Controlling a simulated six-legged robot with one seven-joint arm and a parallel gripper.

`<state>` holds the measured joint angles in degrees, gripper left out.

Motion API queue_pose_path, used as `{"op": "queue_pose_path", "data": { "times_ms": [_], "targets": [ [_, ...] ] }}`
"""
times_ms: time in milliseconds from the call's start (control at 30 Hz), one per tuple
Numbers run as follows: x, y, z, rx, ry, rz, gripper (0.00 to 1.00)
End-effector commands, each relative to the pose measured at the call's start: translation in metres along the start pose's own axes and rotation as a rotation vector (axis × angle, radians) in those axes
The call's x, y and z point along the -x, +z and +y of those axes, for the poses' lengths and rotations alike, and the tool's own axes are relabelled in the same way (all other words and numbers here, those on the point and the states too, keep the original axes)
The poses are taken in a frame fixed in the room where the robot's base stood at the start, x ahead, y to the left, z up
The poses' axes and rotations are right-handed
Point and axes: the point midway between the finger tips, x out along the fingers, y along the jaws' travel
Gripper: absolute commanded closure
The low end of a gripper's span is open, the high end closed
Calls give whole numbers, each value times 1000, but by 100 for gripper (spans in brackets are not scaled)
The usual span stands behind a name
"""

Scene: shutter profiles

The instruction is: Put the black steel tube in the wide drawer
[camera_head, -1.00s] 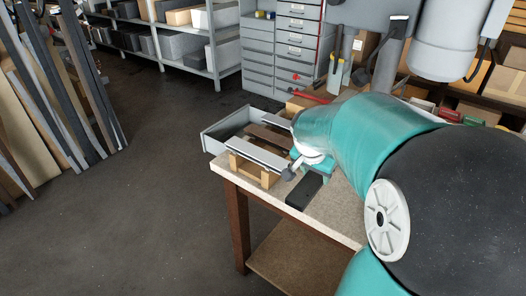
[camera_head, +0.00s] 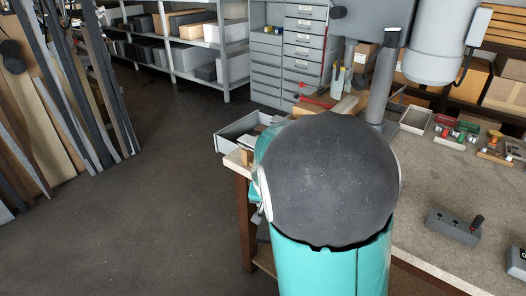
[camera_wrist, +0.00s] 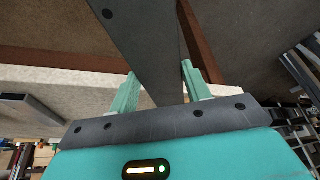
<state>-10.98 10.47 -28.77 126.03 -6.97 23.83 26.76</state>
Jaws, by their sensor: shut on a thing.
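In the wrist view, a long dark grey bar (camera_wrist: 145,40) with a round hole near its top end runs between my two teal fingers. It looks like the black steel tube. My gripper (camera_wrist: 163,82) is shut on it. The bench and the floor show behind and below the bar. In the head view my arm's round joint hides my gripper and the tube. An open grey drawer-like box (camera_head: 226,143) sticks out past the bench's far left end, partly hidden by my arm. I cannot tell whether it is the wide drawer.
A cabinet with several shut drawers (camera_head: 280,66) stands behind. The bench top (camera_head: 405,190) right of my arm holds a grey block (camera_head: 453,226), a shallow tray (camera_head: 415,120) and small red and green parts. Long profiles (camera_head: 75,90) lean at the left. The floor between is clear.

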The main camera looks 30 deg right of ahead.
Motion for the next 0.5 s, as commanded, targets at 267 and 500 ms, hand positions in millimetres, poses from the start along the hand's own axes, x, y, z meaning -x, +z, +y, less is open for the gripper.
{"op": "queue_pose_path", "data": {
  "times_ms": [267,500],
  "targets": [
    [-65,29,-74,264,-110,-4,98],
    [-120,71,-146,505,-211,-2,98]
  ]
}}
